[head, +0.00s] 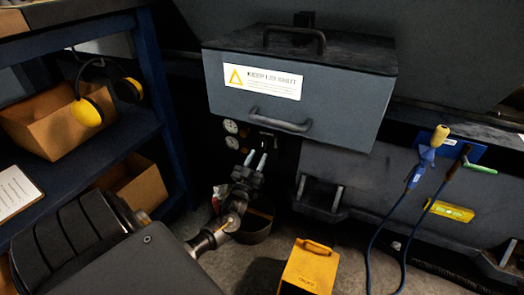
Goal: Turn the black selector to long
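My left gripper (256,158) reaches up from the lower middle, its two pale fingertips apart with a gap between them and nothing visible in it. It is just below the front of a grey lidded box, beside two small round dials (231,134) on a dark panel. A small dark fitting (267,136) shows just above the fingertips; it may be the black selector, but its pointer and any "long" marking are too dark and small to read. I cannot tell whether the fingertips touch it. My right gripper is not in view.
The grey box (225,93) with a "keep lid shut" label and handles overhangs the panel. A yellow case (309,268) and a dark round bin (258,229) stand on the floor. Blue shelving (117,150) is left; blue hoses (375,238) hang right.

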